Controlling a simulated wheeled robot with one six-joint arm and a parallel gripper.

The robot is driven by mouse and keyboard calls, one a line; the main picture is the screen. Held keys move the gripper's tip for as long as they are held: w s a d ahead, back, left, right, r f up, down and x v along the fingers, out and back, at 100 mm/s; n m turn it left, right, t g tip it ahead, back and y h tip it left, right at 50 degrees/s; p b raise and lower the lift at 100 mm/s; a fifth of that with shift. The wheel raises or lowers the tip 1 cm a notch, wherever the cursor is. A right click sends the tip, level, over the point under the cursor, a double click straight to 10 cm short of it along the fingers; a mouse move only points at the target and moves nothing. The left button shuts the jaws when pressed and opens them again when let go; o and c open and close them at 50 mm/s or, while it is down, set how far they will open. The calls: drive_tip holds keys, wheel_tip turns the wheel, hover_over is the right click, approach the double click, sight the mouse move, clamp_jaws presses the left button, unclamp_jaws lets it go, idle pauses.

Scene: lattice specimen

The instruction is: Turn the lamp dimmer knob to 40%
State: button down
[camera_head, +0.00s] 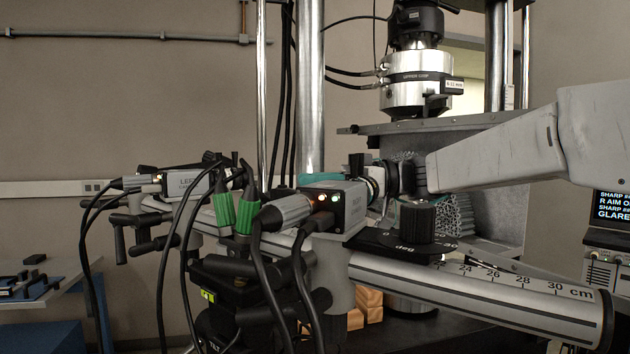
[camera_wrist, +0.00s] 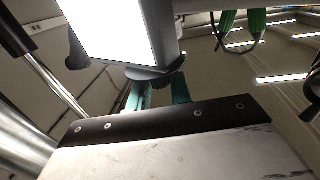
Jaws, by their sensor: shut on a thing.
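In the wrist view, the lamp shows as a bright white lit panel (camera_wrist: 108,30). A dark round knob (camera_wrist: 158,73) sits at its lower end. My gripper (camera_wrist: 157,88) has its two teal fingers shut on this knob, one on each side; the contact is partly hidden by the gripper's plate. No pointer or percent mark on the knob is readable. I cannot make out the lamp or dimmer knob there.
A rail with a cm scale (camera_head: 480,290) crosses the front, with a dark degree knob (camera_head: 414,222) above it. Cables and green connectors (camera_head: 248,212) crowd the left. A metal test column (camera_head: 415,80) stands behind. A text screen (camera_head: 612,206) is at the right edge.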

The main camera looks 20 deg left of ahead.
drive_tip(key=shift+n+g+h, duration=1.2)
drive_tip(key=shift+n+g, duration=0.3)
drive_tip(key=shift+g, duration=0.5)
drive_tip(key=c, duration=1.3)
unclamp_jaws()
drive_tip(key=shift+w, duration=0.1)
drive_tip(key=v, duration=0.7)
drive_tip(key=shift+w+d, duration=0.25)
drive_tip(key=shift+w, duration=0.05)
